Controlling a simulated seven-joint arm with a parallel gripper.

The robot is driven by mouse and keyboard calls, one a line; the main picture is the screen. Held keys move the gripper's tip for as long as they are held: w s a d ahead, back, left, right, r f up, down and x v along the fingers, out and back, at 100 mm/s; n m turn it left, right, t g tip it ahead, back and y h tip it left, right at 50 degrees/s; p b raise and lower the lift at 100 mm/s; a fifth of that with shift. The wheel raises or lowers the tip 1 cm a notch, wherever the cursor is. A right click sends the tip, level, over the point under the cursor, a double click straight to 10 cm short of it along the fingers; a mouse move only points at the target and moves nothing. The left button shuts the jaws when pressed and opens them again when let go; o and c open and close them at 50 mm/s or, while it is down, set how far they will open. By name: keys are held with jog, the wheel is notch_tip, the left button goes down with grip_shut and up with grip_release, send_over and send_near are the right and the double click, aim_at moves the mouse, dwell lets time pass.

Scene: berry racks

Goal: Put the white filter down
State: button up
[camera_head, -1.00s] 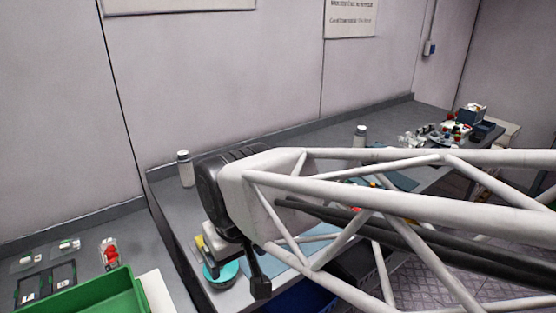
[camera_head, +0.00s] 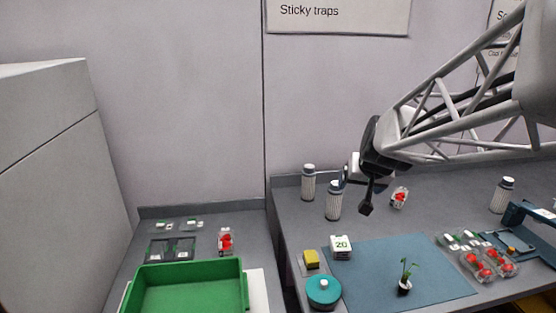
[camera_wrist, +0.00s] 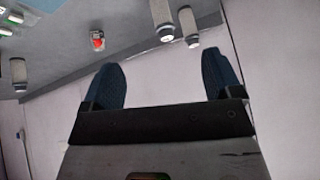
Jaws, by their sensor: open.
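A third (camera_head: 502,197) stands farther right. I cannot tell which is the task's filter. My gripper (camera_head: 357,190) is just right of the nearer cylinder, above the bench. In the wrist view its two dark blue fingers (camera_wrist: 160,80) are wide apart with nothing between them. Two cylinders (camera_wrist: 163,20) (camera_wrist: 191,27) show beyond the fingertips there, apart from them.
A small pack with red berries (camera_head: 400,197) lies right of my gripper. A blue mat (camera_head: 375,285) with a seedling (camera_head: 405,280), a white block marked 20 (camera_head: 341,247), a teal round pot (camera_head: 323,291) and a yellow block (camera_head: 311,259) are nearer. A green tray (camera_head: 240,290) is left.

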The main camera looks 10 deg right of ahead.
aim_at(503, 187)
jog(key=w+d+f+m+t+h, duration=0.1)
jog(key=w+d+m+h, duration=0.1)
jog(key=w+d, duration=0.6)
jog(key=w+d+f+m+t+h, duration=0.1)
jog(key=w+d+f+h, duration=0.15)
jog(key=d, duration=1.05)
jog(key=w+d+f+m+h, duration=0.1)
jog(key=w+d+m, duration=0.1)
jog(key=w+d, duration=0.6)
jog(key=s+d+f+m+g+h, duration=0.1)
jog(key=d+f, duration=0.3)
jog(key=d, duration=0.8)
jog(key=s+d+f+m+g+h, duration=0.1)
jog(key=s+d+f+m+h, duration=0.1)
jog(key=d, duration=1)
jog(key=s+d+f+m+g+h, duration=0.1)
jog(key=s+d+f+m+h, duration=0.1)
jog(key=d, duration=1)
jog(key=shift+s+d+f+m+g+h, duration=0.1)
jog(key=shift+s+f+g+h, duration=0.1)
jog(key=shift+f+h, duration=0.3)
jog(key=shift+s+d+f+m+g+h, duration=0.1)
jog(key=shift+s+f+h, duration=0.1)
jog(key=shift+f, duration=0.55)
jog(key=shift+s+d+f+m+g+h, duration=0.1)
jog(key=shift+s+f+h, duration=0.1)
jog(key=shift+f+h, duration=0.3)
jog(key=shift+f+y, duration=0.15)
jog(key=shift+y, duration=0.1)
jog(key=shift+x, duration=1.3)
